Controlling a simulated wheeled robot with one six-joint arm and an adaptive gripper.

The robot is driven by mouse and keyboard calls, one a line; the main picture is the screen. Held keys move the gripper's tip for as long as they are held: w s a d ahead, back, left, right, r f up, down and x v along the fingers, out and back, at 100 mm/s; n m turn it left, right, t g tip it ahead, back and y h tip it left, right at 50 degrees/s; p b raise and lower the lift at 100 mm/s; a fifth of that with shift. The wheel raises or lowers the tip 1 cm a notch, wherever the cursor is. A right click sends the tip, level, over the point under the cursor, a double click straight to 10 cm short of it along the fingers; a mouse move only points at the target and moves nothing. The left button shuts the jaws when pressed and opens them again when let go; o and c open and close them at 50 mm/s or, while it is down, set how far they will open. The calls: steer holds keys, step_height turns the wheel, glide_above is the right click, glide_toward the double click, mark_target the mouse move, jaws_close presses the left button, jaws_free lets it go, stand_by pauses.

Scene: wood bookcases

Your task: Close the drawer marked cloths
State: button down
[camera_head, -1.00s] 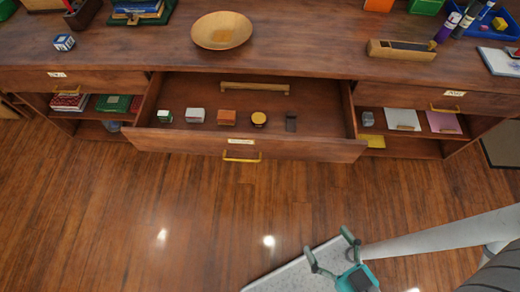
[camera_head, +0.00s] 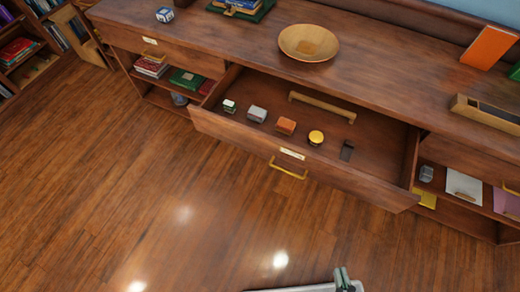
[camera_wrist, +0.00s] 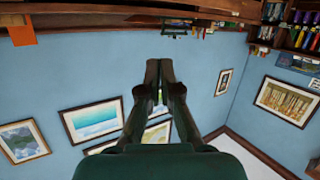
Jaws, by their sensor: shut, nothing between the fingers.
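A wide wooden drawer (camera_head: 370,185) stands open in the middle of the long cabinet in the head view. Its front carries a gold handle (camera_head: 288,169) and a small pale label (camera_head: 292,154), whose writing is too small to read. Inside lie several small items, among them an orange block (camera_head: 286,125), a yellow-topped round piece (camera_head: 316,137) and a wooden bar (camera_head: 322,107). My gripper (camera_head: 343,277) shows only partly at the bottom edge, apart from the drawer. In the wrist view my gripper (camera_wrist: 160,65) is shut and empty, with its fingertips together.
A closed drawer (camera_head: 170,50) with a label is at left. A wooden bowl (camera_head: 308,43) and a long wooden box (camera_head: 488,113) stand on the cabinet top (camera_head: 390,75). Open shelves with books flank the open drawer. The wood floor (camera_head: 130,190) before it is clear.

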steer(key=w+a+f+n+t+y, duration=0.1)
steer(key=w+a+f+n+y, duration=0.1)
steer(key=w+f+n, duration=0.5)
steer(key=n+t+y, duration=0.1)
steer(key=n+y, duration=0.1)
steer(key=n, duration=1.1)
glide_toward(247, 140)
steer(key=w+a, duration=0.3)
steer(key=w, duration=0.1)
steer(key=shift+w+d+f, duration=0.15)
steer(key=shift+w+d, duration=0.2)
steer(key=shift+w, duration=0.2)
steer(key=shift+w+d+f, duration=0.15)
steer(key=shift+w+d, duration=0.2)
steer(key=shift+w, duration=0.15)
steer(key=shift+w, duration=0.1)
